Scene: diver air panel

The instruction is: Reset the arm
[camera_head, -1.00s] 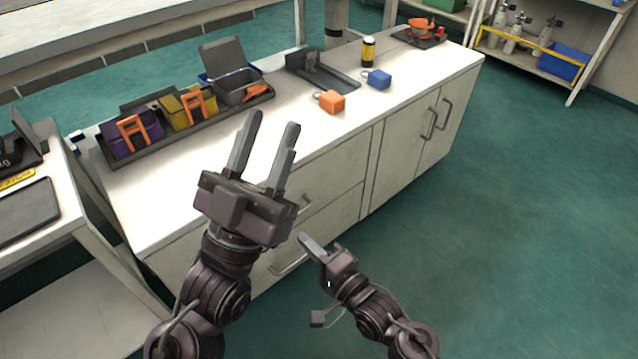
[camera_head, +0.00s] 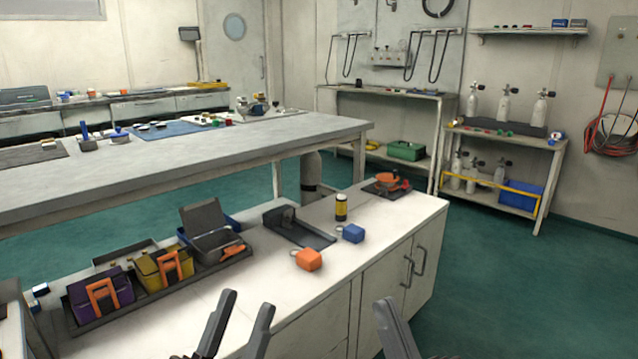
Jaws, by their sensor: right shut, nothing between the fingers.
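My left gripper (camera_head: 234,325) shows at the bottom of the head view, in front of the white cabinet (camera_head: 330,290). Its two dark fingers stand apart with nothing between them. My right gripper (camera_head: 393,330) is at the bottom edge, right of the left one and by the cabinet's front. Its fingers are together and hold nothing. Both arms are cut off below the picture's edge.
A long table (camera_head: 200,165) stands behind. Green floor (camera_head: 500,280) is clear at right.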

